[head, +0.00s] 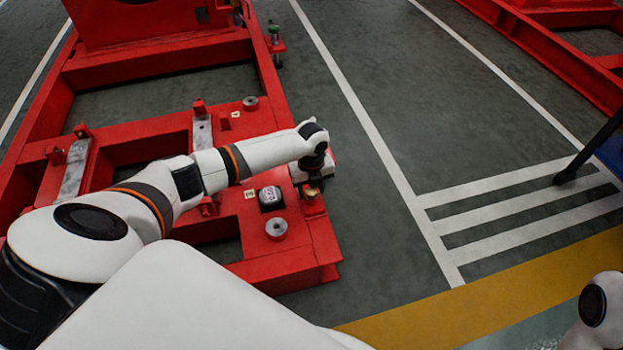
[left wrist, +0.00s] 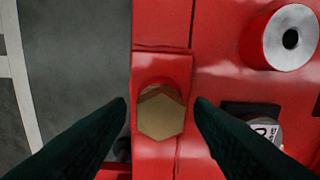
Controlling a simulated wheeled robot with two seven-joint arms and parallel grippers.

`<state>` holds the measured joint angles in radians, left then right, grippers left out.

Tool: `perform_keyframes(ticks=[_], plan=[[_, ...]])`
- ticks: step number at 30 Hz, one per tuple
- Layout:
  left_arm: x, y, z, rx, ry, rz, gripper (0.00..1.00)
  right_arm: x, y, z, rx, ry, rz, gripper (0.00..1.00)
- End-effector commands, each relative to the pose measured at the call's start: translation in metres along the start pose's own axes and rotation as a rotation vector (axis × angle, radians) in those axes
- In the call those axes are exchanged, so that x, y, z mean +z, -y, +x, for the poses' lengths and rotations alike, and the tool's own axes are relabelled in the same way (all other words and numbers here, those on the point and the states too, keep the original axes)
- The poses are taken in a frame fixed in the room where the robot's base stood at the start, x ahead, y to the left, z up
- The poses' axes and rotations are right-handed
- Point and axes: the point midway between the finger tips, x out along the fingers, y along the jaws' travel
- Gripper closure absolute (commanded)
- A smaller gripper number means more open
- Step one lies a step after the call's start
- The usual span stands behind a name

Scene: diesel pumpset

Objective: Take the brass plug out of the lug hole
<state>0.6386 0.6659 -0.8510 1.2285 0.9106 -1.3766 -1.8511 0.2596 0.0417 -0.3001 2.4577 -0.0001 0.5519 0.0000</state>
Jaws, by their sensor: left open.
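The brass plug (left wrist: 161,116) has a hexagonal head and sits in the hole of a red lug (left wrist: 162,64) on the red frame's edge. A dark rim of the hole shows above the head in the left wrist view. My left gripper (left wrist: 161,104) is open, with one dark finger on each side of the plug head and a gap on both sides. In the head view the left gripper (head: 312,178) is over the lug at the frame's right corner and partly hides it. My right gripper is not in view.
The red frame (head: 325,245) carries a grey round boss (head: 276,228) and a dark-cased round part with a white label (head: 271,198) near the lug. Another lug with a green-topped part (head: 273,32) stands farther back. Clear grey floor (head: 390,110) lies to the right.

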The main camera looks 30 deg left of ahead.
Motion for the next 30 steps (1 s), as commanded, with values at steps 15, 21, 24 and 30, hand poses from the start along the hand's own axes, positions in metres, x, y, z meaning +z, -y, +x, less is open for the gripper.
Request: perform_keyframes(ticks=[15,21,24,30], plan=[[0.0,0.0,-0.002,0.0,0.0,0.064,0.52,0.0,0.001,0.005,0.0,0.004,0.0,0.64],[0.0,0.0,0.001,0.0,0.0,0.063,0.52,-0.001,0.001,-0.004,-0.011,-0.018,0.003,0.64],[0.0,0.0,0.001,0.0,0.0,0.063,0.59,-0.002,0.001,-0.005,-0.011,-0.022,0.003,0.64],[0.0,0.0,0.001,0.0,0.0,0.062,0.91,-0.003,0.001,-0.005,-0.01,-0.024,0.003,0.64]])
